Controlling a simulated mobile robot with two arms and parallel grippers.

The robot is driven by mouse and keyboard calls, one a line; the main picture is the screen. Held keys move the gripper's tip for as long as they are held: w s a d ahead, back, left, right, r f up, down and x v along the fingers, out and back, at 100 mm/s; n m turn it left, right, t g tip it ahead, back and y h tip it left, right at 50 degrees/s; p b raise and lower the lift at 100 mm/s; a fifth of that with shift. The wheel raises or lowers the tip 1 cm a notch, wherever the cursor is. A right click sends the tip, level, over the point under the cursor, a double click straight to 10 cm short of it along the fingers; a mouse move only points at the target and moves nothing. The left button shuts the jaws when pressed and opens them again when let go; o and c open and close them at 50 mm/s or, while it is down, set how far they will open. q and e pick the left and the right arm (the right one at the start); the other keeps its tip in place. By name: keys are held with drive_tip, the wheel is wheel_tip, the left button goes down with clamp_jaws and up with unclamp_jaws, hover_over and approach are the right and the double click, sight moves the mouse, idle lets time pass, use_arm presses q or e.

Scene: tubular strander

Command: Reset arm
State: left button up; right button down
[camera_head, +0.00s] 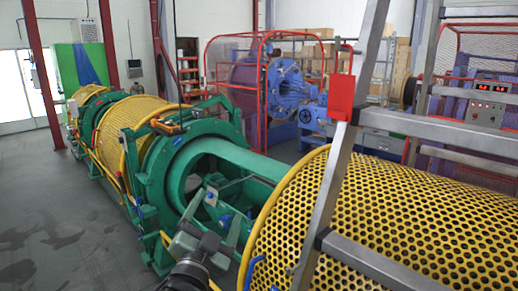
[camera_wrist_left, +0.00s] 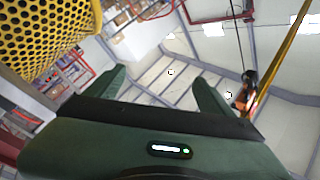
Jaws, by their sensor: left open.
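My left gripper (camera_head: 214,214) is at the lower middle of the head view, its dark green body in front of the green machine frame and left of the yellow perforated guard. In the left wrist view its two fingers (camera_wrist_left: 160,88) stand wide apart with nothing between them. The wrist view looks upward to the ceiling beams and lamps. My right gripper is in neither view.
The yellow perforated guard (camera_head: 385,215) fills the lower right, and its edge also shows in the left wrist view (camera_wrist_left: 45,35). A grey metal frame (camera_head: 345,160) stands before it. The green strander ring (camera_head: 180,160) is behind the gripper. Grey floor (camera_head: 45,215) is clear at left.

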use_arm(q)
drive_tip(key=s+a+f+n+g+y, duration=0.1)
drive_tip(key=s+a+f+n+g, duration=0.2)
drive_tip(key=f, duration=0.5)
drive_tip(key=s+a+f+n+g+y, duration=0.1)
drive_tip(key=s+a+f+g+y, duration=0.15)
drive_tip(key=s+f, duration=0.4)
drive_tip(key=s+a+f+n+g, duration=0.2)
drive_tip(key=s+a+f+g, duration=0.1)
drive_tip(key=f, duration=0.6)
drive_tip(key=s+a+f+n+g, duration=0.1)
drive_tip(key=s+f+g, duration=0.4)
drive_tip(key=s, duration=0.6)
drive_tip(key=s+a+f+n+g, duration=0.1)
drive_tip(key=s+a+f+g, duration=0.15)
drive_tip(key=s+f, duration=0.6)
drive_tip(key=s+f+g+b, duration=0.1)
drive_tip(key=s+f, duration=0.1)
drive_tip(key=f, duration=1.1)
drive_tip(key=s+f+g, duration=0.1)
drive_tip(key=s+f, duration=0.2)
drive_tip(key=f, duration=1.1)
drive_tip(key=s+a+f+g+b, duration=0.1)
drive_tip(key=s+a+f, duration=0.1)
drive_tip(key=s+f, duration=1.3)
drive_tip(key=shift+s+f+m, duration=0.2)
drive_tip(key=shift+s+m, duration=0.1)
drive_tip(key=shift+s, duration=0.1)
